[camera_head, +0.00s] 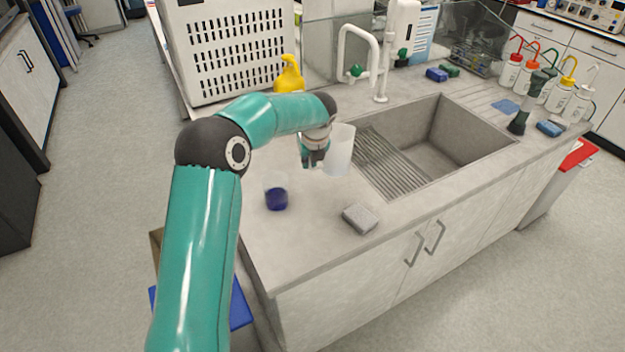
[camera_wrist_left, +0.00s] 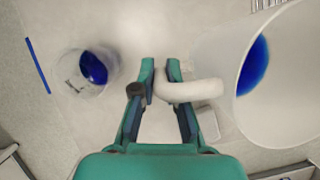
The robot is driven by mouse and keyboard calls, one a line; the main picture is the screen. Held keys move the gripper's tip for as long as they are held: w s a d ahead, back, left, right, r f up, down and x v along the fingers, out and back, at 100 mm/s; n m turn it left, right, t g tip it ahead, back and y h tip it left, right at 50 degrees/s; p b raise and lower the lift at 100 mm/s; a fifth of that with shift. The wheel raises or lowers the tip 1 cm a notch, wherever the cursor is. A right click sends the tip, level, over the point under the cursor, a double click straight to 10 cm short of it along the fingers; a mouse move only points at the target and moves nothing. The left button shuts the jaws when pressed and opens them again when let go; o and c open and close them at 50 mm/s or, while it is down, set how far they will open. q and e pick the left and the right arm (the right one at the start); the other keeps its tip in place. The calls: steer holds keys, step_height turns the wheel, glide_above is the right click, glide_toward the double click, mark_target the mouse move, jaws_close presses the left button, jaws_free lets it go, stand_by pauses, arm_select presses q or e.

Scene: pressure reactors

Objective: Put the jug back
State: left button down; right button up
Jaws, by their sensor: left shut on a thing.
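The jug (camera_head: 338,152) is a translucent white vessel beside the sink's left end. My left gripper (camera_head: 315,158) is at its left side. In the left wrist view, the gripper (camera_wrist_left: 160,72) is shut on the jug's white handle (camera_wrist_left: 195,90). The jug's wide mouth (camera_wrist_left: 222,70) faces the wrist camera, and blue liquid (camera_wrist_left: 256,66) shows inside. The jug leans slightly in the head view. I cannot tell whether its base touches the worktop. My right gripper is not in view.
A clear beaker (camera_head: 276,192) with blue liquid stands left of the jug. A grey sponge (camera_head: 360,218) lies near the front edge. The sink (camera_head: 440,145) with ribbed drainer and white tap (camera_head: 380,75) is right. A yellow bottle (camera_head: 290,75) and several wash bottles stand behind.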

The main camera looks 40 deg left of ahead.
arm_select(q)
step_height(320, 180, down, 7)
steer(key=shift+r, duration=0.15)
steer(key=c, duration=1.2)
jaws_free()
steer(key=v, duration=1.2)
steer(key=shift+b, duration=0.45)
